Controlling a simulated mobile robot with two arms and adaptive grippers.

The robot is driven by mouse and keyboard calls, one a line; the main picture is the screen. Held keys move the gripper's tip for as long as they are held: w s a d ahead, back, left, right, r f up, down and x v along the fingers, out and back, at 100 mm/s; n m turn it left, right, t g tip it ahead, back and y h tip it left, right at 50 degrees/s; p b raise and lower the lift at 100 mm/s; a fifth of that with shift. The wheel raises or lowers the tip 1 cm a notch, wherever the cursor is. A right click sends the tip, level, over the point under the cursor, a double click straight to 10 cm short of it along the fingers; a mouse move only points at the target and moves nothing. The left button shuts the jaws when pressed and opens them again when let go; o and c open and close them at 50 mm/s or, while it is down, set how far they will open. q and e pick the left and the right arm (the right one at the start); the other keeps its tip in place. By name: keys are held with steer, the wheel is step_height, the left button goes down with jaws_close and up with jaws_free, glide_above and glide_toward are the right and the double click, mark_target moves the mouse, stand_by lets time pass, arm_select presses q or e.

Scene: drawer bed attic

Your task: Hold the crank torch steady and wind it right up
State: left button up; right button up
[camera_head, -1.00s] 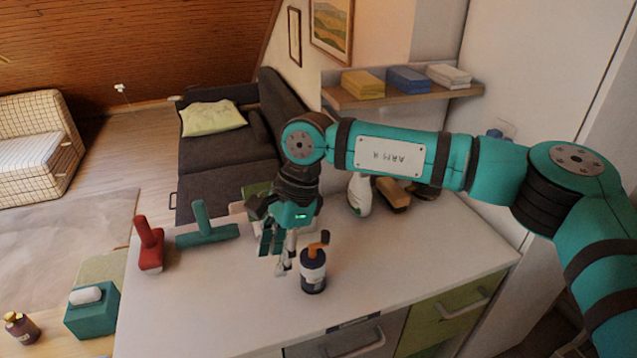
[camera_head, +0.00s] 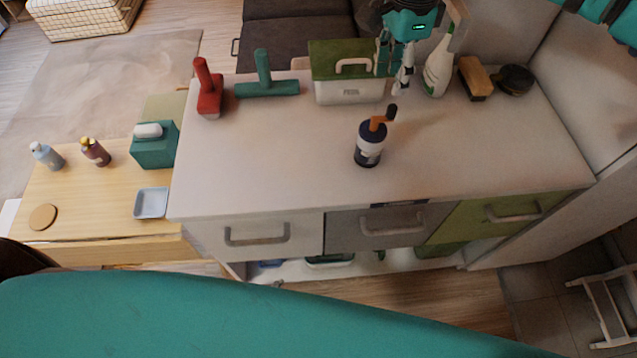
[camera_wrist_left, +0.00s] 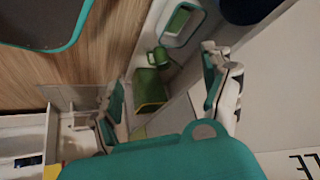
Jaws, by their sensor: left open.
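The crank torch (camera_head: 369,152) stands upright on the white worktop (camera_head: 290,165) in the head view. It has a dark and white body, and an orange crank (camera_head: 377,122) with a dark knob sits on top. My right gripper (camera_head: 393,82) is above and behind the torch, apart from it; its finger gap is unclear. The torch is not visible in that view.
Behind the torch stand a green-and-white box (camera_head: 350,90), a spray bottle (camera_head: 438,68) and a brush (camera_head: 475,78). A red tool (camera_head: 209,95) and a green tool (camera_head: 266,85) are at back left. Worktop left and right of the torch is clear. Drawers (camera_head: 375,228) lie below.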

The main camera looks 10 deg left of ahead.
mark_target(364, 142)
arm_select(q)
steer(key=w+d+r+m+t+h, duration=0.15)
steer(key=w+d+r, duration=0.25)
steer(key=r, duration=0.5)
steer(key=w+d+r+m+t+h, duration=0.1)
steer(key=w+d+r+t+h, duration=0.2)
steer(key=r, duration=0.6)
steer(key=w+d+r+t+h, duration=0.1)
steer(key=w+r+t, duration=0.1)
steer(key=r, duration=0.9)
steer(key=w+d+r+t+h, duration=0.1)
steer(key=w+r+t, duration=0.1)
steer(key=r, duration=0.8)
steer(key=w+a+r+n+t+y, duration=0.1)
steer(key=w+a+r+n, duration=0.1)
steer(key=w+a+n, duration=0.2)
steer(key=x, duration=1.7)
steer(key=shift+d, duration=0.1)
steer(key=shift+s, duration=0.1)
steer(key=shift+r, duration=0.1)
steer(key=c, duration=1.4)
